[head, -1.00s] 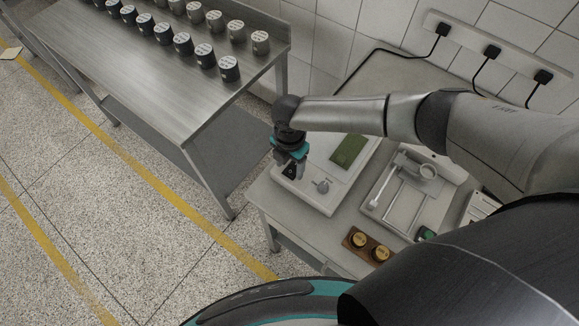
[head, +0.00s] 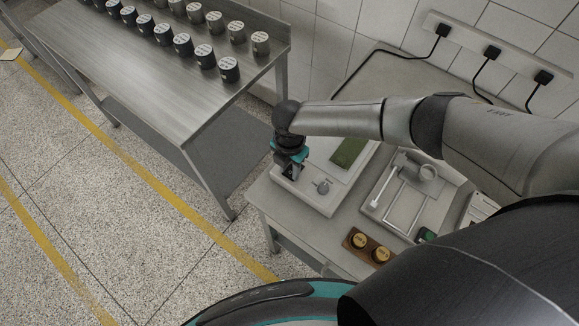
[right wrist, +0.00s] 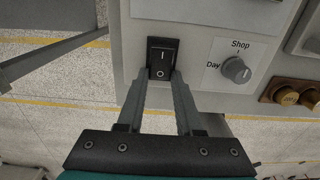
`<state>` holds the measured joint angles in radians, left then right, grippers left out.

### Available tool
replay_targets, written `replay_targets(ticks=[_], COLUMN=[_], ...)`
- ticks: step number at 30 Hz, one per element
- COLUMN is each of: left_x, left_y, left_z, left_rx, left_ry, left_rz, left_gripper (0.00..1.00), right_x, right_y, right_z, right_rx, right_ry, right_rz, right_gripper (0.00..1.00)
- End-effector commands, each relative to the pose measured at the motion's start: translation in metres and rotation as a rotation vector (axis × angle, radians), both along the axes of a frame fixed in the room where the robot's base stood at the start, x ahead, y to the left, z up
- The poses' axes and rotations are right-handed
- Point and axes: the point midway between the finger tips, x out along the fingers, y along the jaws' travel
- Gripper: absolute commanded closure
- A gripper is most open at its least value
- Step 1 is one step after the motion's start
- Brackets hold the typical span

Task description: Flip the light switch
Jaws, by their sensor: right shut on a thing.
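The light switch (right wrist: 162,57) is a black rocker marked with a line above a circle, set in a pale panel at the front left corner of a white device (head: 318,197). My right gripper (right wrist: 161,76) is at the lower end of the switch, with one finger on each side of it. The fingers are shut on the switch, and its lower edge lies between the tips. In the head view my right gripper (head: 291,174) is over the device's left front corner and mostly hides the switch. My left gripper is not in view.
A round knob (right wrist: 236,70) labelled Shop and Day sits right of the switch. A steel table (head: 130,60) with several dark and grey cans is at the left.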

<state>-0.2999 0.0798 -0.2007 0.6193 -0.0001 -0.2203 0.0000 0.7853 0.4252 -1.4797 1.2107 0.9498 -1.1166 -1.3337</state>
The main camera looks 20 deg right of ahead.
Motion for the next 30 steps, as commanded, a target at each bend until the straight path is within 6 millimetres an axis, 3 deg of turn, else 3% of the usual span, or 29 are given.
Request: replay_targets(ticks=[3,13,30], left_x=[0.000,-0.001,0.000], left_y=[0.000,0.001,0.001], left_z=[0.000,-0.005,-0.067], left_rx=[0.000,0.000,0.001], left_ry=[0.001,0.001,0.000], left_rz=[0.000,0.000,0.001], left_gripper=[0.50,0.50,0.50], right_x=[0.000,0.001,0.007], right_y=[-0.001,-0.003,-0.010], right_z=[0.000,-0.002,-0.001], right_rx=[-0.001,0.015,0.274], right_ry=[0.000,0.018,0.218], right_rz=[-0.001,-0.004,-0.007], right_gripper=[1.00,1.00,1.00])
